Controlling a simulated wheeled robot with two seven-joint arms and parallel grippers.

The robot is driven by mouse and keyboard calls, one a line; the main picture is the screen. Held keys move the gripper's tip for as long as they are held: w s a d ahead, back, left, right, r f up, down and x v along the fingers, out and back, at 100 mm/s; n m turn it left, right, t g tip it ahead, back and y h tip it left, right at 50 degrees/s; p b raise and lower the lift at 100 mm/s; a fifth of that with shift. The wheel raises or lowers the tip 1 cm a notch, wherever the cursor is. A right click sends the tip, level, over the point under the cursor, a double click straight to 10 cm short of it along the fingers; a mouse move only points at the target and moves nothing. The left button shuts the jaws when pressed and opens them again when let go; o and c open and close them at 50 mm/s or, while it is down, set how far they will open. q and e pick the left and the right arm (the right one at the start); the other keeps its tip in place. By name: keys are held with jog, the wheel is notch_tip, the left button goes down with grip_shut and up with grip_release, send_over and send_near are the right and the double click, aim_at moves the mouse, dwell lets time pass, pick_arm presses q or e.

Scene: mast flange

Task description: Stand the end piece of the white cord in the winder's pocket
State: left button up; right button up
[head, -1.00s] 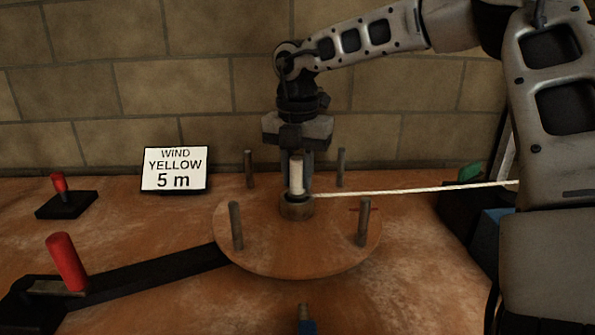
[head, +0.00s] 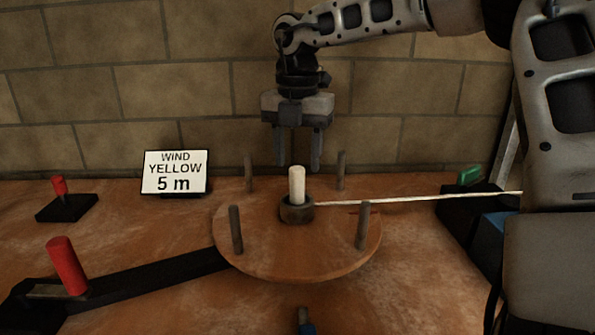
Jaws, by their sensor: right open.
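The white end piece (head: 297,184) stands upright in the dark ring-shaped pocket (head: 296,213) at the middle of the round wooden winder disc (head: 290,260). The white cord (head: 420,199) runs from the pocket to the right and passes out of sight behind my right arm. My right gripper (head: 298,168) is open and empty. Its fingers point down, above and a little behind the end piece, apart from it. My left gripper is not in view.
Several upright pegs (head: 236,229) stand around the disc. A black crank arm with a red handle (head: 66,265) reaches left. A sign (head: 175,172) reads "WIND YELLOW 5 m". A small red lever (head: 60,186) stands at left. A brick wall closes the back.

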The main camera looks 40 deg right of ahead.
notch_tip(320, 180, up, 12)
jog(key=p, duration=0.1)
jog(key=shift+f, duration=0.25)
jog(key=shift+p, duration=0.3)
